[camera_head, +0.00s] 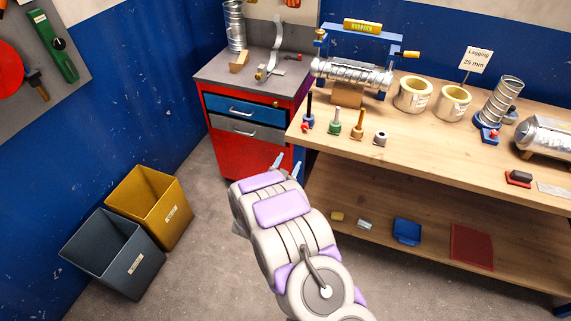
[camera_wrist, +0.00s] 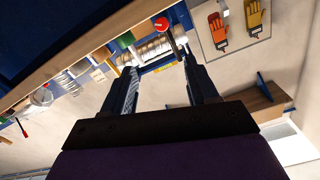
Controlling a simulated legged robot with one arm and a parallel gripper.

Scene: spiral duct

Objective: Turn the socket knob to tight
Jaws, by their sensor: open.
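My gripper (camera_head: 287,163) is at the far end of my arm, in front of the bench's left end and apart from everything on it. In the wrist view my gripper (camera_wrist: 160,75) has its two dark fingers spread, with nothing held. A red knob on a stem (camera_wrist: 162,24) shows beyond the fingertips; whether it is the socket knob I cannot tell. On the bench stand a black-handled tool with a red part (camera_head: 307,115), a green tool (camera_head: 335,124), a brown tool (camera_head: 358,124) and a small grey socket-like piece (camera_head: 380,138). No tightness marking is legible.
Yellow (camera_head: 150,205) and grey (camera_head: 113,255) bins stand on the floor, left.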

